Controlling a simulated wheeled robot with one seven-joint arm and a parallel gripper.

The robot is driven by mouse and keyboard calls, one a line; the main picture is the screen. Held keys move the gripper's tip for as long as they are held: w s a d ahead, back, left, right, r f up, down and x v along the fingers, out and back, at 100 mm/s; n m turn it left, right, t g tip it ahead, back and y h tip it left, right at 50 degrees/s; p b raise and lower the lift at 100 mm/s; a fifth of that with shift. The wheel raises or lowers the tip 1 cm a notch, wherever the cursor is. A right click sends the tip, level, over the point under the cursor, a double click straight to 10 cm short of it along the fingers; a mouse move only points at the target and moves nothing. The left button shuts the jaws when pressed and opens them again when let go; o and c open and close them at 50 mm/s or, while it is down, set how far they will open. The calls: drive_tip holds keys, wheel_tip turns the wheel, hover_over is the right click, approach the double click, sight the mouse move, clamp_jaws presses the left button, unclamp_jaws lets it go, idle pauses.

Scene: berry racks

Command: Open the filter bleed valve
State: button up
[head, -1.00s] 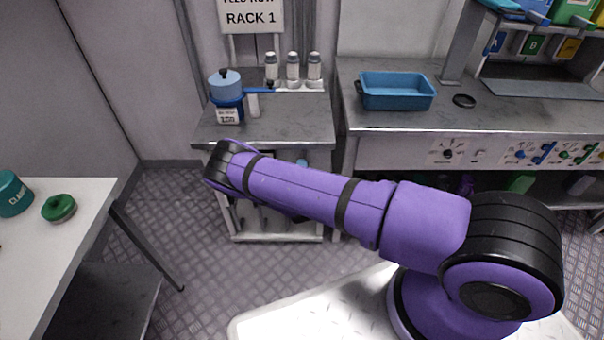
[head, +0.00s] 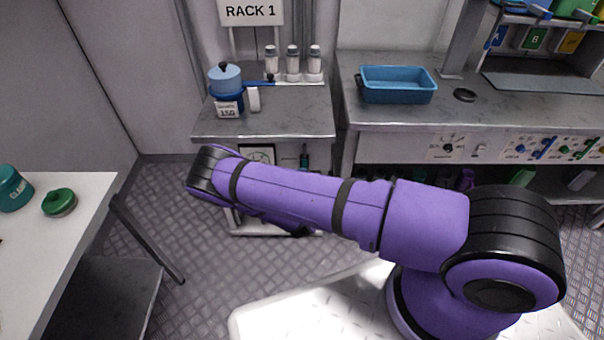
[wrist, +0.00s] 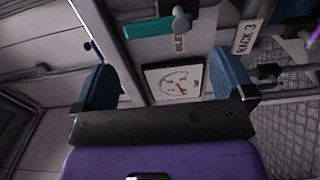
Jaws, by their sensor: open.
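A teal lever handle (wrist: 160,27) on a grey pivot shows near the top of the wrist view, beside a partly hidden label that seems to begin "BLEE" (wrist: 180,42). The lever lies beyond the fingertips, and nothing is between the pads except the view of a dial gauge (wrist: 172,80). In the head view my arm hides the gripper.
The Rack 1 table (head: 290,125) carries a blue filter pot (head: 225,80) and several bottles. A blue tray (head: 398,98) stands on the right bench. A white table (head: 90,188) with a green lid (head: 60,202) is at left. A "RACK 3" tag (wrist: 244,37) and pipework sit right of the gripper.

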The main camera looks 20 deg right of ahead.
drive_tip(key=shift+v, duration=1.6)
